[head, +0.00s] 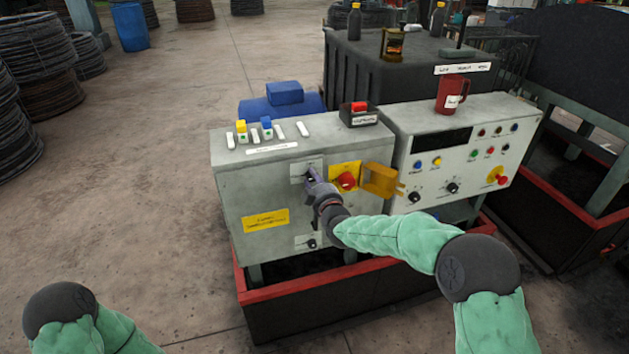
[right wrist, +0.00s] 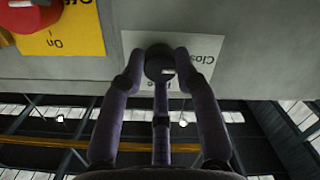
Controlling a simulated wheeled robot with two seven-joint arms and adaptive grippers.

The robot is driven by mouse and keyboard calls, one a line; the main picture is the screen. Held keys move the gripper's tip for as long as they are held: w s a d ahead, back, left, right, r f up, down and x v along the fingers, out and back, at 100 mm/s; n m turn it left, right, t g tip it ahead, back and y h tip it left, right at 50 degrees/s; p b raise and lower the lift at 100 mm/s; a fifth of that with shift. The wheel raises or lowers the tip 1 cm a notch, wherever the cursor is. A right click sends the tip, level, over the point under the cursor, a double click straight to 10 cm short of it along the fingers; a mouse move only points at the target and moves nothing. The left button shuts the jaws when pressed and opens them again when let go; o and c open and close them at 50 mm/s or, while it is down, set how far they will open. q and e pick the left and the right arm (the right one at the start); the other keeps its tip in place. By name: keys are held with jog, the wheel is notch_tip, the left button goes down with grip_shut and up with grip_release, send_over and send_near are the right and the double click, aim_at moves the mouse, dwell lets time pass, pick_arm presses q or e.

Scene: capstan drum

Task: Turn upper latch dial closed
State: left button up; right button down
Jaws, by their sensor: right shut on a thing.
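The upper latch dial is a small dark round knob on a white label plate (head: 298,170), on the front of the grey cabinet (head: 245,190). In the right wrist view the dial (right wrist: 159,63) shows with a small pale mark on its face. My right gripper (head: 312,180) is shut on the dial; its dark fingers sit around the rim in the right wrist view (right wrist: 160,75). The fingers hide part of the label; "Clos" reads to the right of the dial. A lower dial (head: 311,243) sits on its own plate below. My left gripper is out of view.
A red switch (head: 346,181) on a yellow plate and an open orange cover (head: 381,181) stand close right of my gripper. A control panel (head: 460,160) with knobs and buttons is further right. A red-edged base (head: 290,290) runs below.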

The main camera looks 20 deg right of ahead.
jog(key=c, duration=0.9)
grip_release()
jog(key=shift+r, duration=0.2)
jog(key=shift+f, duration=0.1)
jog(key=s, duration=0.8)
jog(key=s+r, duration=0.1)
jog(key=s, duration=0.3)
jog(key=shift+d, duration=0.15)
jog(key=shift+f, duration=0.1)
